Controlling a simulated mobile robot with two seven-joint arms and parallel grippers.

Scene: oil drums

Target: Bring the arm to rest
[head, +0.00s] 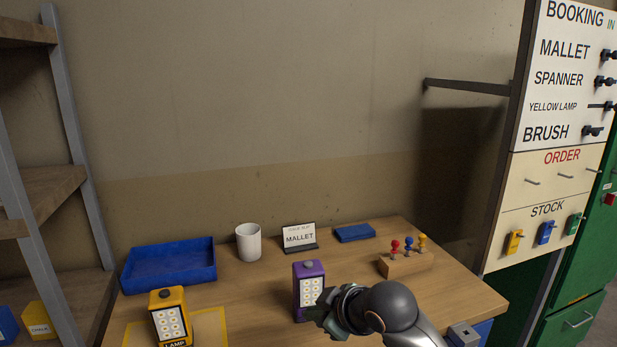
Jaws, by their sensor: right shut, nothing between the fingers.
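My right arm comes in from the bottom right, over the front of the wooden table (345,255). Its gripper (328,314) is shut with nothing held. It is small in the picture and partly hidden by my own wrist. It is close beside the lower right of a purple box-shaped lamp (308,285) with a white dotted front. I cannot tell whether the two touch. The purple lamp stands upright. My left gripper is not in view.
A yellow lamp (170,318) stands front left. Behind are a blue tray (168,264), white cup (248,242), MALLET card (299,237) and blue pad (355,233). A peg block (405,264) stands right. Shelves flank left, a booking board (568,75) right.

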